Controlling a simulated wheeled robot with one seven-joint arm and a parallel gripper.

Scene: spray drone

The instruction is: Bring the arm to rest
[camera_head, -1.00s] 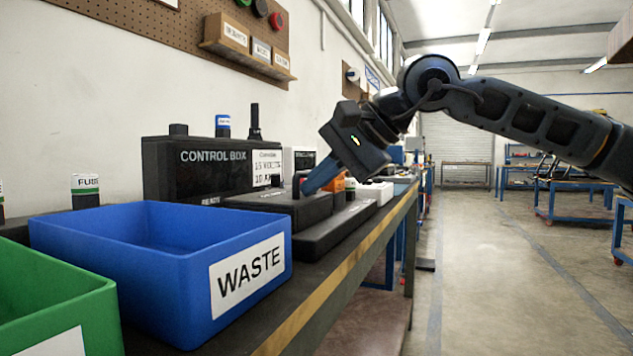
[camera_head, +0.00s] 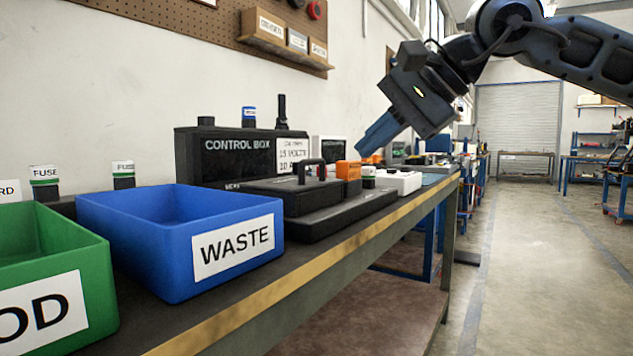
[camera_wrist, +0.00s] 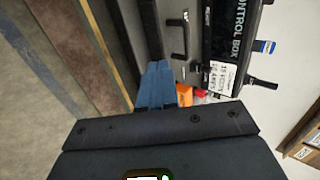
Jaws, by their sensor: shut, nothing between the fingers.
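My gripper (camera_head: 366,150) is in the upper right of the head view, with its blue fingers pointing down and left. The fingers are together and hold nothing. It hangs in the air beyond the control box (camera_head: 240,158), above the far part of the bench. In the wrist view the blue fingers (camera_wrist: 157,70) point toward the bench, with the black control box (camera_wrist: 228,40) to their right. The fingers hide part of the bench there.
A blue WASTE bin (camera_head: 150,225) and a green bin (camera_head: 100,285) stand at the near end of the bench (camera_head: 300,300). A black case with a handle (camera_head: 285,192), an orange block (camera_head: 347,170) and a white box (camera_head: 400,181) lie farther along. The floor at right (camera_head: 540,260) is clear.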

